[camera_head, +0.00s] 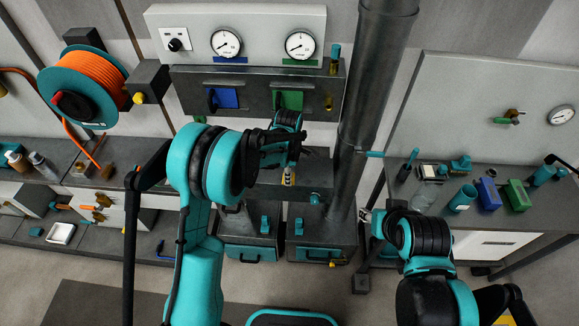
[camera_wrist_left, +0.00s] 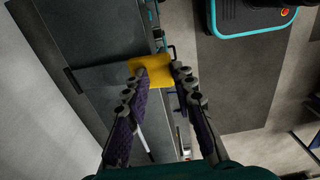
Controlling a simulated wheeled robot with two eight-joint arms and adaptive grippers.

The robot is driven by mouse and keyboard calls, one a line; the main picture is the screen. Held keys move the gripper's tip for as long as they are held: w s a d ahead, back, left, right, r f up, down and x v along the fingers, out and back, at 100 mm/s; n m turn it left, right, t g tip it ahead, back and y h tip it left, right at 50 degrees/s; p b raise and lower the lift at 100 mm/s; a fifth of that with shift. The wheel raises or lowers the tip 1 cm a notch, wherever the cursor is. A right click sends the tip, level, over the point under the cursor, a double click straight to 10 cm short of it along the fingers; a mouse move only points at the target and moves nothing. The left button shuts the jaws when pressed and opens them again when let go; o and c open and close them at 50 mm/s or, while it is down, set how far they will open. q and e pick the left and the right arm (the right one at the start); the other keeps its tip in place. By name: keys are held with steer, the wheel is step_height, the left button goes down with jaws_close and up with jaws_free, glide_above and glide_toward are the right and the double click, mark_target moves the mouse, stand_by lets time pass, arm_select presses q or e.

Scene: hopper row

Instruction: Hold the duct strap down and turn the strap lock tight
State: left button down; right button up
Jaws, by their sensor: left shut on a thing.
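The grey duct (camera_head: 375,75) runs down the middle right in the head view. A dark band crosses it, with a small teal tab (camera_head: 372,154) on its right side; I take these for the strap and its lock. My left gripper (camera_head: 288,160) is left of the duct, over the dark ledge. In the left wrist view, its fingers (camera_wrist_left: 160,72) are shut on a yellow piece (camera_wrist_left: 152,70) beside a dark grey surface with a crossing band. My right gripper (camera_head: 368,215) is low beside the duct's foot; its fingers are too small to judge.
Two gauges (camera_head: 226,42) sit above blue (camera_head: 226,98) and green (camera_head: 291,100) panels. An orange hose reel (camera_head: 92,85) hangs at the left. The right bench (camera_head: 475,222) holds bottles and bins. Dark bins (camera_head: 248,237) stand below the ledge.

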arm_select(q)
steer(key=shift+w+a+f+b, duration=0.1)
steer(key=shift+w+f+b, duration=0.1)
steer(key=shift+f+b, duration=0.55)
steer(key=shift+w+f+b, duration=0.15)
steer(key=shift+f+b, duration=0.45)
steer(key=shift+f, duration=0.2)
stand_by(0.9)
